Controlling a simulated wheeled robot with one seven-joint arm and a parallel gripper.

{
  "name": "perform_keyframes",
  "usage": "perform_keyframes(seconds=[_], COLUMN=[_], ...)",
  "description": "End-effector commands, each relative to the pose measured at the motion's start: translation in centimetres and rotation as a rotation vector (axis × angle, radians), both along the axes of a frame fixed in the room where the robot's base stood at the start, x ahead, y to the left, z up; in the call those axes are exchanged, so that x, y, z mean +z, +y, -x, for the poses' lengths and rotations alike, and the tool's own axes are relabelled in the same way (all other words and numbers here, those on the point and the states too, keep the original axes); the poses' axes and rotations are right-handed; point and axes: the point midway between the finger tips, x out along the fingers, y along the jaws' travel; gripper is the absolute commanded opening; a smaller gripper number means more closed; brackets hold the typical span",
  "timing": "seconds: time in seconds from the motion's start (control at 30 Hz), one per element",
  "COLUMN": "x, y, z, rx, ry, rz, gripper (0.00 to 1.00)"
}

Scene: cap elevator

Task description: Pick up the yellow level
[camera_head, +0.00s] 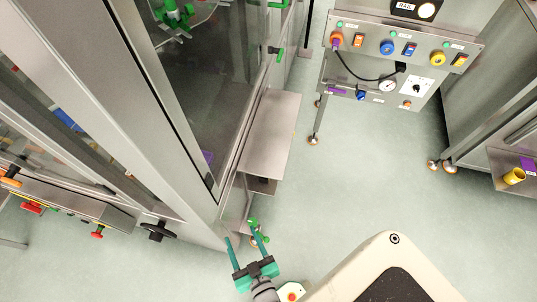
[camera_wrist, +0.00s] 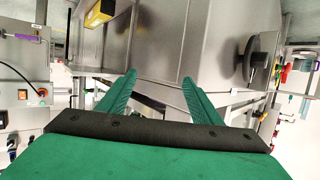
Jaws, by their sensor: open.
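My gripper (camera_head: 245,240) is open and empty at the lower middle of the head view, beside the corner of the steel cabinet. Its two green fingers (camera_wrist: 158,80) also show in the wrist view, spread apart with nothing between them. A yellow bar-shaped object (camera_wrist: 100,13), perhaps the level, shows at the top left of the wrist view. It lies ahead of the fingers, apart from them, on or against a steel surface, and is partly cut off by the picture edge. I cannot make it out in the head view.
The steel cabinet (camera_head: 150,110) fills the left, with a steel shelf (camera_head: 270,130) on its side and a black handwheel (camera_head: 158,230). A control panel stand (camera_head: 400,48) is at the back. A yellow cylinder (camera_head: 514,176) is at the right. The middle floor is clear.

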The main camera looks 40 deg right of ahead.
Motion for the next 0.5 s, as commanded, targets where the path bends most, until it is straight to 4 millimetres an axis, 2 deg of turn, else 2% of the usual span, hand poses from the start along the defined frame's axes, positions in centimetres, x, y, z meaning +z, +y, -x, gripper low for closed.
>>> perform_keyframes(seconds=[0.03, 0.2, 0.37, 0.5], x=[-1.4, -5.7, -8.8, -10.5], y=[-1.4, -5.9, -10.7, -15.7], z=[-1.6, -6.4, -11.0, -14.7], rx=[-0.036, -0.133, -0.225, -0.312], ry=[0.004, 0.036, 0.065, 0.087], rz=[-0.001, -0.009, -0.019, -0.030], gripper=[0.59, 0.59, 0.59, 0.59])
